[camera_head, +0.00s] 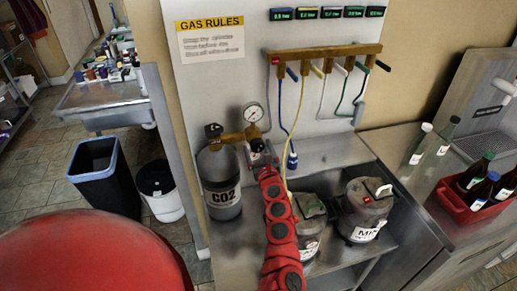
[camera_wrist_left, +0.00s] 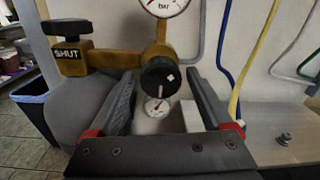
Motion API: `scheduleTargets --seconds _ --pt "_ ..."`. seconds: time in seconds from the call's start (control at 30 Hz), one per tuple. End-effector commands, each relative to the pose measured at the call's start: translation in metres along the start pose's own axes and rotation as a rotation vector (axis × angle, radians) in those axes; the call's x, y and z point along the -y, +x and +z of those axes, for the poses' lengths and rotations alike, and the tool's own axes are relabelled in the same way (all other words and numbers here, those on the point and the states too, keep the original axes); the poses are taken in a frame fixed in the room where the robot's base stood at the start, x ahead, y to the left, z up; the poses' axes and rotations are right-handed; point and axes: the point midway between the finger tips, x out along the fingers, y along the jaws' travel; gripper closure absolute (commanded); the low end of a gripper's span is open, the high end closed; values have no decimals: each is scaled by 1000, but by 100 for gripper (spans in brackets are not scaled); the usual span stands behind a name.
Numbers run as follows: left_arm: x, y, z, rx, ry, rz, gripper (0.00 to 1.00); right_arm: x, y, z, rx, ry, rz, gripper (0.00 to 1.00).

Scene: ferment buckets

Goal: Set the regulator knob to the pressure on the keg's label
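The black regulator knob (camera_wrist_left: 160,75) with a pale pointer mark hangs on the brass regulator (camera_head: 236,137). My left gripper (camera_head: 258,151) is in front of the regulator; in the wrist view its two fingers (camera_wrist_left: 163,100) stand apart on either side of the knob, with gaps visible. A round gauge (camera_head: 252,112) is above the knob, and a smaller gauge (camera_wrist_left: 157,108) shows below it. Two grey kegs, one behind my left arm (camera_head: 310,208) and one at right (camera_head: 366,205), carry white labels; the right label's text begins "MI", and no pressure is legible. My right gripper is not seen.
A grey CO2 cylinder (camera_head: 221,183) stands left of my left arm, its valve marked SHUT (camera_wrist_left: 70,48). Coloured hoses hang from a wooden manifold (camera_head: 325,51) under several small displays. A red bottle crate (camera_head: 452,203) is at right. A GAS RULES sign (camera_head: 210,40) is on the panel.

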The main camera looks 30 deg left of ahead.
Motion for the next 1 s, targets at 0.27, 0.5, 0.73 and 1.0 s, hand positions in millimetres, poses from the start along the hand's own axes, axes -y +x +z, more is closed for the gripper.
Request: scheduleTargets --seconds 0.27,0.5,0.73,1.0 --pt "0 0 0 0 0 -1 69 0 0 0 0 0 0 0" --pt "0 0 0 0 2 -1 96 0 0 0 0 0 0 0" --pt "0 0 0 -2 43 0 96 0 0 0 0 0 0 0" --pt "0 0 0 -7 209 1 96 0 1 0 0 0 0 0"
